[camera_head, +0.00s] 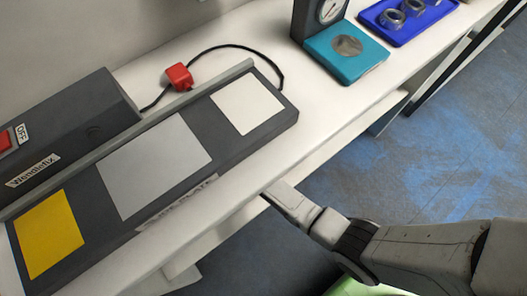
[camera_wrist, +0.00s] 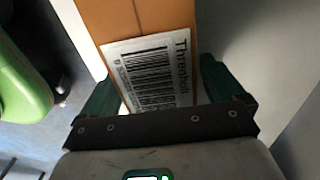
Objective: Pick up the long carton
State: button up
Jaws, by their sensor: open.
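The long carton (camera_wrist: 138,20) shows in the wrist view as an orange-brown box running up out of the top of the picture. It bears a white barcode label (camera_wrist: 150,72) with partly cut-off print. My gripper (camera_wrist: 157,88) is open, with one dark green finger on each side of the carton's near end. Whether either finger touches the carton is unclear. The carton's far end is out of view. In the head view my arm reaches in from the right to the counter's front edge. The carton is not seen there.
The white counter (camera_head: 310,130) holds a dark machine with yellow, grey and white plates (camera_head: 155,165). A red block (camera_head: 178,76) with a cable, a teal scale (camera_head: 345,50) and a blue tray (camera_head: 405,22) stand behind. A green rounded object (camera_wrist: 22,85) is left of the carton.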

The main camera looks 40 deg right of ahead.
grip_shut()
jog(key=shift+r, duration=0.1)
dwell(0.8)
